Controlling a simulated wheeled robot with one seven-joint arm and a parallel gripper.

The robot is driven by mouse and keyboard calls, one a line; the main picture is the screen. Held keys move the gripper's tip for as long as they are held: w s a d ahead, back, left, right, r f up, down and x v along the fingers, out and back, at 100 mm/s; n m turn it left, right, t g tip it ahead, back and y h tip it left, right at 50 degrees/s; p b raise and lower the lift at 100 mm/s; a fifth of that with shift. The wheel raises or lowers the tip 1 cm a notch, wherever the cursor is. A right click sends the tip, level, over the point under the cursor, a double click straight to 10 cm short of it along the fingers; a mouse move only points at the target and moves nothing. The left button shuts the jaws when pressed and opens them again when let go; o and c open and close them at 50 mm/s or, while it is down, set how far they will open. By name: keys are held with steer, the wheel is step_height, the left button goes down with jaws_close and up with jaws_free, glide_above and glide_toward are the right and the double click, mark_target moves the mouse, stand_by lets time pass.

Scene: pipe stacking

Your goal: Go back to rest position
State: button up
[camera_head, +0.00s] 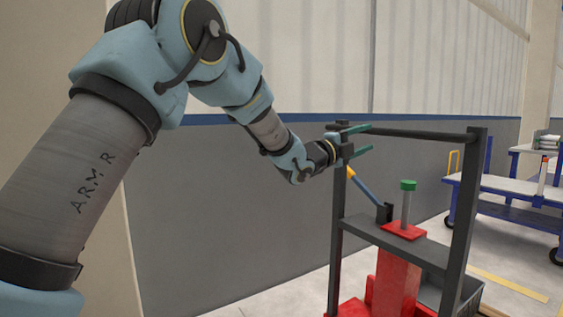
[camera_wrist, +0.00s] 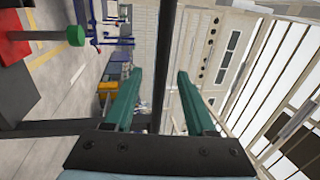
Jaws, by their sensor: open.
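My gripper (camera_head: 369,139) has two green fingers spread apart, with nothing held between them. It is at the upper left corner of the dark rack (camera_head: 469,210), by the rack's top bar (camera_head: 425,134). In the wrist view the open fingers (camera_wrist: 161,75) point away from me, and a dark bar (camera_wrist: 165,55) runs through the gap seen between them. I cannot tell how close the fingers are to the bar. Below and right, a grey post with a green cap (camera_head: 408,185) stands upright on a red base (camera_head: 403,231). The green cap also shows in the wrist view (camera_wrist: 76,36).
A blue and yellow rod (camera_head: 366,188) leans near a dark holder on the rack's shelf (camera_head: 440,254). A red block (camera_head: 396,280) stands below the shelf. A blue-framed cart (camera_head: 510,190) stands at the right. The wall (camera_head: 230,200) behind my arm is plain.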

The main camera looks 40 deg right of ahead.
steer(key=w+a+f+n+t+y, duration=0.45)
steer(key=w+a+n, duration=0.25)
steer(key=w+a, duration=0.4)
steer(key=w+a+f+n+t+y, duration=0.45)
steer(key=w+a+f+n, duration=0.2)
steer(key=w+a, duration=0.4)
steer(key=a+f+n+y, duration=0.3)
steer(key=a+n, duration=0.1)
steer(key=a, duration=0.5)
steer(key=w+a+f+n+y, duration=0.1)
steer(key=a+f+n+y, duration=0.2)
steer(key=a, duration=0.6)
steer(key=a+f+n+y, duration=0.2)
steer(key=a+f+n, duration=0.15)
steer(key=a, duration=0.65)
steer(key=s+a+f+n+g+y, duration=0.2)
steer(key=s+a+f+n+g, duration=0.1)
steer(key=s+a+n, duration=0.45)
steer(key=s+a+f+n+g+y, duration=0.1)
steer(key=s+a+f+n+g, duration=0.25)
steer(key=s+a, duration=0.65)
step_height(320, 180, up, 27)
steer(key=a+p, duration=0.1)
steer(key=p, duration=2.6)
steer(key=shift+a, duration=0.2)
